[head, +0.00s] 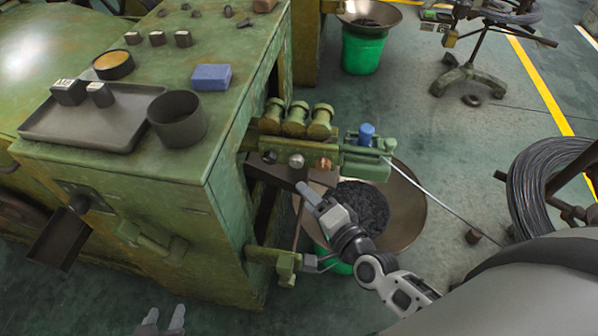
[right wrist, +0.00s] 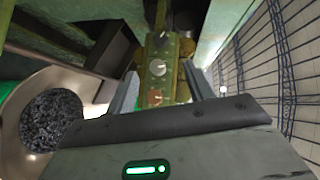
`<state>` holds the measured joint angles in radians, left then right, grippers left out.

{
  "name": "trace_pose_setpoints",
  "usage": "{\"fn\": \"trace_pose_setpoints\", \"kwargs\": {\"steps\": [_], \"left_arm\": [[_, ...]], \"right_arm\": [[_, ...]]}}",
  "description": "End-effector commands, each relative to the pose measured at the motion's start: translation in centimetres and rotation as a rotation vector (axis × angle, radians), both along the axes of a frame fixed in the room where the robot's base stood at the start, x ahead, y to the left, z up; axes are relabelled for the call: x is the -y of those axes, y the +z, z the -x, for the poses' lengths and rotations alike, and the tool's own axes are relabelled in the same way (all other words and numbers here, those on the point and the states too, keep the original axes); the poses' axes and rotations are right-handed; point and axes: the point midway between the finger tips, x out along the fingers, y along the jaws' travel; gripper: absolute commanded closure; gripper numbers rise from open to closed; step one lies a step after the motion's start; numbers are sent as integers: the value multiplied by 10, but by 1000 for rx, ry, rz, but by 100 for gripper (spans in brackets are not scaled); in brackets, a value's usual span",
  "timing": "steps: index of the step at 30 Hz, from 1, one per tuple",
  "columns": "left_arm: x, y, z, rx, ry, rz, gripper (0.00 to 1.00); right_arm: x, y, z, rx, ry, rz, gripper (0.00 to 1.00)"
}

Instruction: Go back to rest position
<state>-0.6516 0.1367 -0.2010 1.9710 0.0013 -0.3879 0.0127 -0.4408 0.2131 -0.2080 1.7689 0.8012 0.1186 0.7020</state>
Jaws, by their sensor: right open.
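My right gripper (head: 308,192) reaches in from the lower right in the head view, at the front of the green heading machine (head: 165,210), just below its roller and lever assembly. In the right wrist view its two fingers stand apart (right wrist: 163,88), with nothing held between them. Beyond them are the machine's bolts and a red-brown part (right wrist: 156,97). I cannot tell whether the fingertips touch the machine. My left gripper (head: 162,322) shows only its fingertips at the bottom edge of the head view, apart and empty, in front of the machine.
A wide metal pan (head: 408,205) with dark pieces lies below my right forearm, above a green bucket. A wire coil (head: 530,185) stands at the right. A tray (head: 75,125), dark cup (head: 178,120) and blue block (head: 211,77) rest on the machine top.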

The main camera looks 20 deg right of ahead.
Motion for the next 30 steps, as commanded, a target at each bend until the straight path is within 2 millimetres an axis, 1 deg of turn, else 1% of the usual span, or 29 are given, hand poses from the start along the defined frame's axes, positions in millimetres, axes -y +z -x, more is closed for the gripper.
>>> {"fn": "trace_pose_setpoints", "kwargs": {"steps": [5, 8, 11, 13, 15, 18, 21, 24, 30], "left_arm": [[1, 0, 0, 0, -1, 1, 64], [1, 0, 0, -1, -1, 0, 64], [1, -1, 1, -3, -2, 0, 64], [1, -2, 1, -5, -2, 0, 64], [1, -3, 1, -7, -2, 0, 64], [1, -4, 2, -9, -2, -1, 64], [1, -4, 2, -10, -2, -1, 64], [1, -4, 2, -10, -2, -1, 64], [1, -4, 2, -10, -3, -1, 64]], "right_arm": [[0, 0, 0, 0, 0, 1, 47], [-6, -3, 6, -7, 37, 74, 47], [-22, -12, 24, -29, 155, 316, 47], [-32, -23, 42, -49, 270, 556, 47], [-37, -33, 59, -70, 382, 790, 47], [-36, -45, 80, -98, 515, 1067, 47], [-32, -52, 92, -119, 597, 1239, 47], [-29, -53, 95, -126, 628, 1304, 47], [-29, -54, 95, -126, 629, 1306, 47]]}}
